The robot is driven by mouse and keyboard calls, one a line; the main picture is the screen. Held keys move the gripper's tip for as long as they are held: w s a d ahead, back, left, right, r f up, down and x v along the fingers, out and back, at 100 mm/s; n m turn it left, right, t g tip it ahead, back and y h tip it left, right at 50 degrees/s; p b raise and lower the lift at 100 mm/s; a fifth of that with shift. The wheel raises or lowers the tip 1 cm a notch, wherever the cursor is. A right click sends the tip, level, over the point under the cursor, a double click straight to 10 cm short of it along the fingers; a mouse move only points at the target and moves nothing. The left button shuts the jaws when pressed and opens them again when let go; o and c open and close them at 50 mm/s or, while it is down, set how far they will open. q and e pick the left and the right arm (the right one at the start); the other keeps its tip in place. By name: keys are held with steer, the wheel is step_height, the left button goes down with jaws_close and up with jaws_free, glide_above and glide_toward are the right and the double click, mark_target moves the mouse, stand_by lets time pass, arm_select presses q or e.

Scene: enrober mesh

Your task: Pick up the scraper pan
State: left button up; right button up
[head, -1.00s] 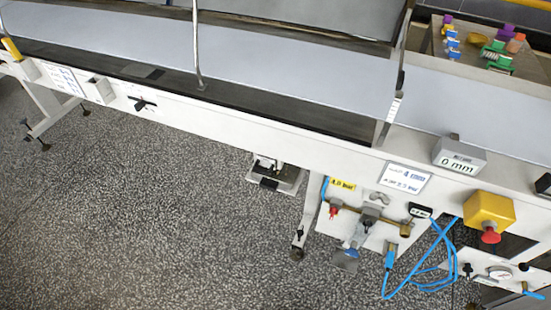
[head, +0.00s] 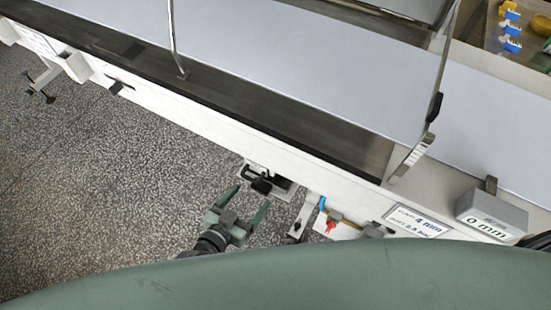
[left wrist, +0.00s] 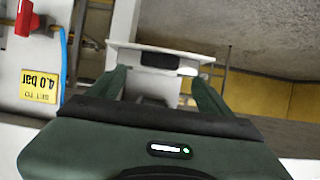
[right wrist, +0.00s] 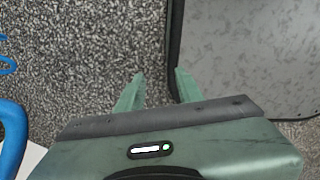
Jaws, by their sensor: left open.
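What looks like the scraper pan (head: 283,184) is a pale tray with a dark grip at its front, low under the long machine's front edge in the head view. It also shows in the left wrist view (left wrist: 195,65), straight ahead between the fingers, with a black block on its face. My left gripper (head: 250,199) is open just in front of it, its fingers pointing at it. I see no contact, and the machine's edge hides the pan's back. My right gripper (right wrist: 160,75) is open and empty above the speckled floor, away from the pan.
The long white machine (head: 225,130) runs across the view above the pan. A red-handled valve (head: 330,227) and a bracket leg (head: 301,217) stand right of the pan. A 4.0 bar label (left wrist: 40,85) is beside the left gripper. Floor (head: 110,190) at left is clear.

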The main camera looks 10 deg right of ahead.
mark_target(259, 188)
arm_select(q)
steer(key=x, duration=0.5)
steer(key=shift+f, duration=0.15)
steer(key=shift+w+d+f, duration=0.1)
steer(key=shift+w+d, duration=0.05)
steer(key=shift+d, duration=0.1)
steer(key=shift+c, duration=0.7)
steer(key=c, duration=1.5)
jaws_close()
arm_select(e)
steer(key=shift+w+d+f, duration=0.1)
steer(key=shift+w+d, duration=0.1)
steer(key=shift+w, duration=0.2)
